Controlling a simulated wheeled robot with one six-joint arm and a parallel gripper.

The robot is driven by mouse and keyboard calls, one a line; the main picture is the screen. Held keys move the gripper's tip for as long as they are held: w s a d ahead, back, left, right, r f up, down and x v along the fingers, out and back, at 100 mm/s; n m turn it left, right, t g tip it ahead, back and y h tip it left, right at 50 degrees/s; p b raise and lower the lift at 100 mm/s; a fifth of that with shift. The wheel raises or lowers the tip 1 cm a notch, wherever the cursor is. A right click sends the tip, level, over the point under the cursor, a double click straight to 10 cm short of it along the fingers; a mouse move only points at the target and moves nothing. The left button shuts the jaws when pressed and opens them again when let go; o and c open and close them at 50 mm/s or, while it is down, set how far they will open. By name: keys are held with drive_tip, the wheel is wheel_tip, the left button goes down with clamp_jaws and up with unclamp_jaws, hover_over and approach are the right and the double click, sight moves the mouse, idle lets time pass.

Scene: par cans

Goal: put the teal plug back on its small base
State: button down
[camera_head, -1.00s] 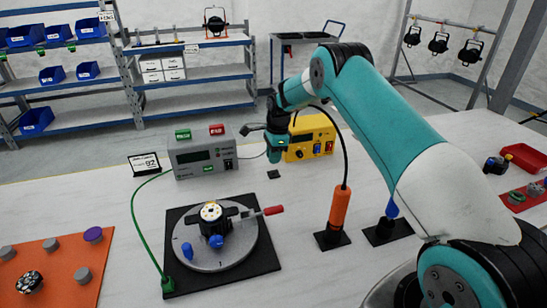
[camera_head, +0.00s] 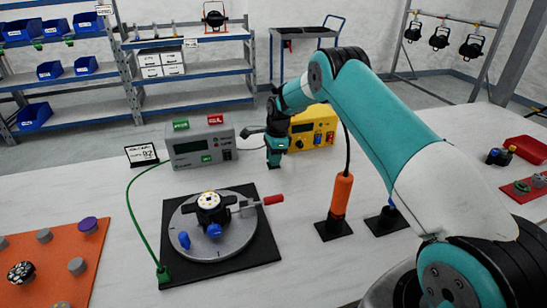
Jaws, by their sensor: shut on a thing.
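My gripper (camera_head: 273,160) points straight down at the back of the white table, in front of the yellow box. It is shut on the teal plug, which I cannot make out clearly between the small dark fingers. The small black base lies under the fingertips and is now mostly hidden by them. The gripper is right down at the base. I cannot tell whether the plug touches the base.
A grey meter box (camera_head: 201,147) stands close left of the gripper and a yellow box (camera_head: 313,127) close behind right. The table between is clear.

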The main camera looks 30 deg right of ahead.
drive_tip(key=shift+a+f, duration=0.15)
idle(0.8)
drive_tip(key=c, duration=1.3)
unclamp_jaws()
drive_tip(key=shift+c, duration=0.2)
drive_tip(key=o, duration=0.6)
drive_tip(key=shift+c, duration=0.2)
wheel_tip(320, 180, up, 17)
drive_tip(key=d, duration=0.2)
drive_tip(key=shift+s+b, duration=0.2)
drive_tip(key=shift+b, duration=0.2)
